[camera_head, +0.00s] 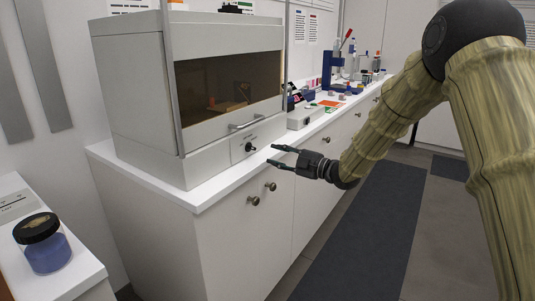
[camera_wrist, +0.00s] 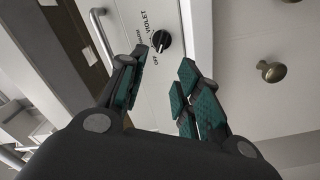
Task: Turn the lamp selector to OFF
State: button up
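The lamp selector (camera_head: 249,147) is a small black knob on the front panel below the cabinet window. In the wrist view the selector (camera_wrist: 161,41) has labels beside it: OFF, a middle word too small to read surely, and VIOLET. A pale mark shows on the knob, but I cannot tell surely which label it points to. My gripper (camera_head: 273,155) is open and empty, just right of the selector in the head view. In the wrist view the knob lies just beyond the gap between my fingertips (camera_wrist: 161,62), apart from both.
The grey cabinet (camera_head: 125,95) with a dark window stands on a white counter (camera_head: 205,192). Its bar handle (camera_head: 246,124) is close above the selector. Drawer knobs (camera_head: 253,200) stick out below. A blue jar (camera_head: 46,251) stands at lower left. The aisle mat (camera_head: 365,235) is clear.

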jog(key=shift+v, duration=1.2)
jog(key=s+d+f+m+h, duration=0.25)
jog(key=s+f+m, duration=0.2)
jog(key=f, duration=0.65)
jog(key=s+d+f+m+h, duration=0.1)
jog(key=s+f+m+h, duration=0.4)
jog(key=f, duration=0.7)
jog(key=s+d+f+m+h, duration=0.1)
jog(key=s+f+m, duration=0.4)
jog(key=f, duration=0.6)
jog(key=s+d+f+m+g+h, duration=0.2)
jog(key=s+d+f+g, duration=0.1)
jog(key=s+f, duration=0.8)
jog(key=s+d+f+m+g+h, duration=0.1)
jog(key=s+d+f+m+g, duration=0.1)
jog(key=s, duration=0.9)
jog(key=s+d+f+m+g+h, duration=0.2)
jog(key=s+f+m+g, duration=0.1)
jog(key=s, duration=0.8)
jog(key=s+d+f+m+g+h, duration=0.1)
jog(key=s+d+f+m+g, duration=0.1)
jog(key=s, duration=0.9)
notch_tip(320, 180, up, 14)
jog(key=p, duration=1.4)
jog(key=shift+s+g, duration=0.2)
jog(key=shift+g, duration=0.1)
